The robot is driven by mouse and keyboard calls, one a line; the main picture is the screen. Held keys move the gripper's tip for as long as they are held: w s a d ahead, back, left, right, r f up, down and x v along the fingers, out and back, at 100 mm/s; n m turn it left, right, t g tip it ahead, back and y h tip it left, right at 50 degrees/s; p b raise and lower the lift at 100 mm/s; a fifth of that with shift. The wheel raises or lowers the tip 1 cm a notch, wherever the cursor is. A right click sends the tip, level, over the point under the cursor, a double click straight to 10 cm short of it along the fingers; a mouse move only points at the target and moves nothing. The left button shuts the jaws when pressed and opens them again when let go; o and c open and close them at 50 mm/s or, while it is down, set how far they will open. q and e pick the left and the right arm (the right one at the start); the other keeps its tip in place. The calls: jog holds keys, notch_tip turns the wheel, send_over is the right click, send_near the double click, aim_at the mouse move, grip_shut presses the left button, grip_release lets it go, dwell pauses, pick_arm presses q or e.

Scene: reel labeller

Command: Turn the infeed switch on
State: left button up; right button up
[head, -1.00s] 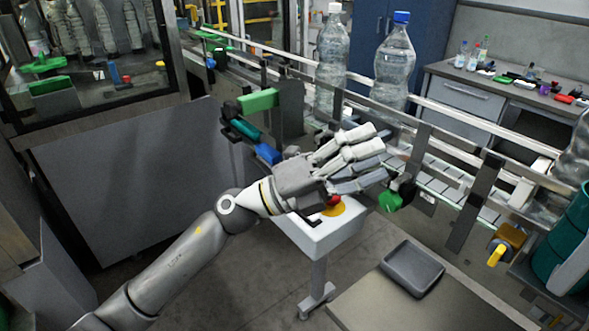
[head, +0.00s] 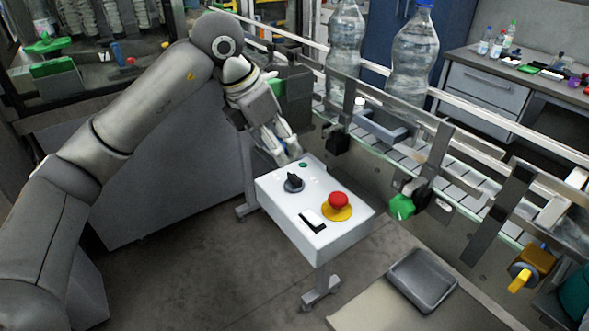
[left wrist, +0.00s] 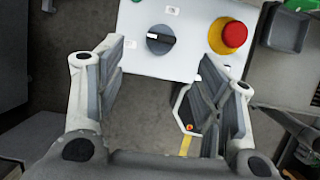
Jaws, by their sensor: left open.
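The white control box (head: 275,203) stands on a post before the conveyor. Its top carries a black rotary switch (head: 293,183), a black-and-white rocker (head: 312,220), a red mushroom button (head: 338,200) on a yellow disc and a small green light or button (head: 303,164). Labels are too small to read, so I cannot tell which is the infeed switch. My left gripper (head: 288,152) is open and empty, beyond the rotary switch near the box's back edge. In the left wrist view, the rotary switch (left wrist: 160,39) shows between the open fingers (left wrist: 163,62), its white mark leftward.
The conveyor (head: 430,180) with rails and brackets runs behind the box, with water bottles (head: 412,62) on it. A green knob (head: 401,207) sticks out at the box's right. A grey tray (head: 422,279) lies at front right. Floor left of the box is clear.

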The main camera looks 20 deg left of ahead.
aim_at(294, 175)
pick_arm(q)
jog(key=p+x, duration=0.2)
jog(key=x, duration=0.7)
jog(key=shift+d+f, duration=0.25)
jog(key=shift+w+f, duration=0.1)
jog(key=shift+f, duration=0.3)
jog(key=shift+c, duration=0.3)
jog(key=c, duration=1)
